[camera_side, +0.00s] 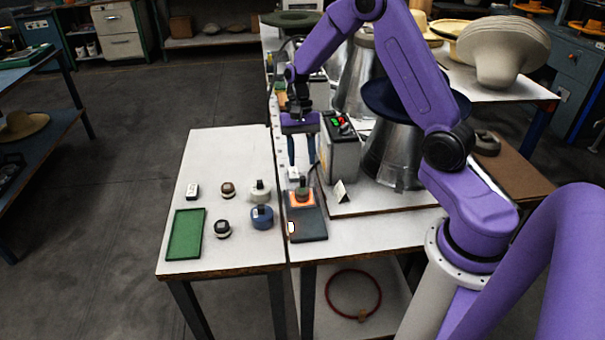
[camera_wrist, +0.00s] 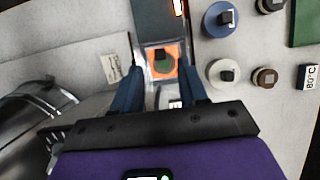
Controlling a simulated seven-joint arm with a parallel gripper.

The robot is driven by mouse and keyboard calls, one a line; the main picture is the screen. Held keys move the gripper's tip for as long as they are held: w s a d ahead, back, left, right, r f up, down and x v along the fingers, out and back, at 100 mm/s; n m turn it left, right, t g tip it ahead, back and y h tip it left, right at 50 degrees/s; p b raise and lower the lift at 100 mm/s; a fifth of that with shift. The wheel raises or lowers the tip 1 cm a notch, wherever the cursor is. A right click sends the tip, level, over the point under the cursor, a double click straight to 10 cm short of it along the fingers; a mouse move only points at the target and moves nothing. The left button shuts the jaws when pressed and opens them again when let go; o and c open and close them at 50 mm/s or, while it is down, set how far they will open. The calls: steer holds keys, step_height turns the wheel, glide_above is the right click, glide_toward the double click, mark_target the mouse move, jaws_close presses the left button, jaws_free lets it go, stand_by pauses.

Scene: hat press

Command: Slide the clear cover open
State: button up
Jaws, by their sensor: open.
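The orange plate also shows in the wrist view (camera_wrist: 151,72). A small pale piece (camera_side: 293,173) sits just beyond the plate. My gripper (camera_side: 302,164) points down above that far end, open, with nothing seen between its blue fingers. In the wrist view the fingers (camera_wrist: 159,72) stand either side of the plate's near end.
A grey box with lit buttons (camera_side: 341,130) stands close right of my gripper, with a small white card (camera_side: 340,191) in front. A metal cone (camera_side: 394,155) stands farther right.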

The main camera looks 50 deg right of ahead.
mark_target(303, 177)
steer(key=shift+x, duration=2.65)
steer(key=shift+a, duration=0.1)
jaws_close()
